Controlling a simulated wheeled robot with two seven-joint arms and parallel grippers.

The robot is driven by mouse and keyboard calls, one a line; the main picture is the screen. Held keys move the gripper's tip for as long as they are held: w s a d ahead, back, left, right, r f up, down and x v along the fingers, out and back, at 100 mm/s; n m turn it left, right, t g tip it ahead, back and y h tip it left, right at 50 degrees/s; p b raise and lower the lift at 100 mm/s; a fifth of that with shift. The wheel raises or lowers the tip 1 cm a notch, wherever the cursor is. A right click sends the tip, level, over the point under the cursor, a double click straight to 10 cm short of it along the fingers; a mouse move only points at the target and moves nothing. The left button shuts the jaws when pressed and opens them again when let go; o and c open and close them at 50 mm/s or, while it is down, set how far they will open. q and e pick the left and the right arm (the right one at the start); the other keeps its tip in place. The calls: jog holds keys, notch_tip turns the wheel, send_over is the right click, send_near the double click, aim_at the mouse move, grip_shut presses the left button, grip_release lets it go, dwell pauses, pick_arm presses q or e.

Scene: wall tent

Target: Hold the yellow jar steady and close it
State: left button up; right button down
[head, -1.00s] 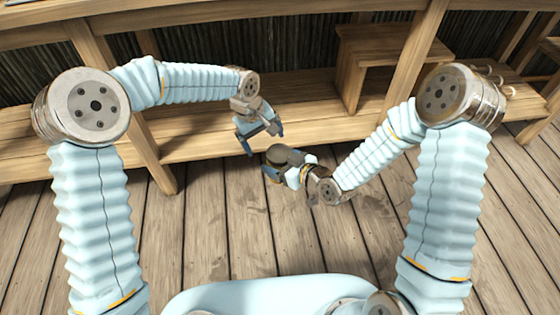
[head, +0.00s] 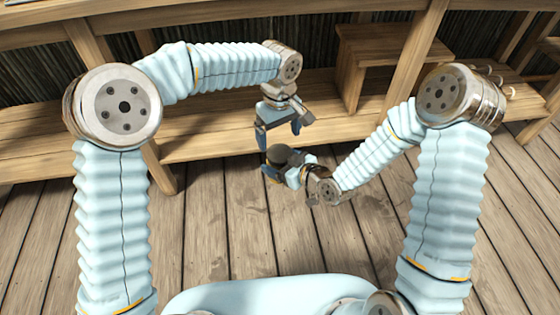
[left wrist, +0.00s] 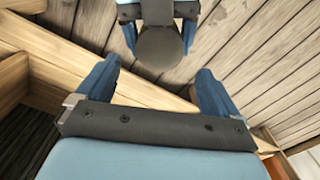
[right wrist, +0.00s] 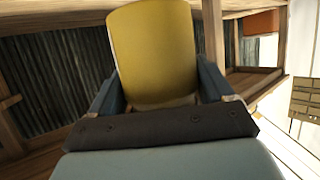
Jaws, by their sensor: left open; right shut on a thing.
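The yellow jar (right wrist: 152,50) stands between the fingers of my right gripper (right wrist: 158,82), which is shut on its sides. In the head view its dark round top (head: 284,153) shows, with the yellow body mostly hidden. The left wrist view shows this dark disc (left wrist: 160,47) from above, covering the jar's top; I cannot tell how tight it sits. My left gripper (head: 279,132) is open and empty, pointing down just behind and above the jar. In the left wrist view its fingers are apart, with the disc beyond their tips.
A long wooden bench (head: 200,137) runs behind the grippers, with posts and a raised wooden box (head: 385,45) to the right. The plank floor (head: 240,225) below the jar is clear.

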aim_at(280, 153)
pick_arm(q)
notch_tip(280, 153, down, 6)
jog(key=shift+r, duration=0.1)
dwell(0.4)
jog(key=c, duration=1.1)
jog(key=m, duration=0.3)
jog(key=o, duration=1.2)
jog(key=shift+c, duration=0.2)
